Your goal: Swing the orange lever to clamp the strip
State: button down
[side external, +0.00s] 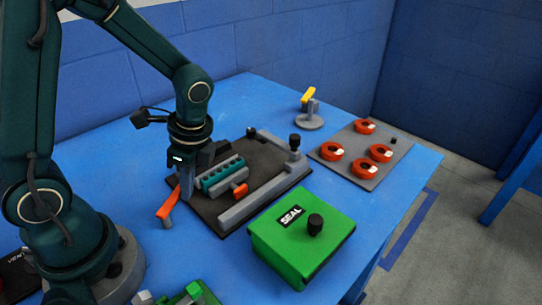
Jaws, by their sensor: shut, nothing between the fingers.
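A dark base plate (268,160) on the blue table carries a teal ribbed strip (222,175), which lies between grey rails. An orange bar (166,207) on a short grey post stands at the plate's left edge and looks like the lever. A smaller orange piece (240,189) sits beside the strip on its front right side. My gripper (188,188) points down at the left end of the strip, just right of the orange bar. It is shut and holds nothing. Its fingertips are dark against the plate, and I cannot tell whether they touch the bar or the strip.
A green box (300,240) labelled SEAL with a black knob stands in front of the plate. A grey panel (345,165) with several orange-red rings lies to the right. A yellow-topped grey stand (309,110) is behind. Green parts (190,295) lie at the front left.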

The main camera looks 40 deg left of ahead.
jog(key=n, duration=0.1)
jog(key=a+n, duration=0.1)
jog(key=n, duration=0.1)
jog(key=a+n+h, duration=0.1)
jog(key=shift+s+a+n+g, duration=0.25)
jog(key=shift+s+n+g, duration=0.05)
jog(key=shift+s+g, duration=0.1)
jog(key=n, duration=0.1)
jog(key=s+a+n, duration=0.1)
jog(key=n, duration=0.2)
jog(key=shift+s+a+h, duration=0.15)
jog(key=shift+a+h, duration=0.2)
jog(key=shift+h, duration=0.05)
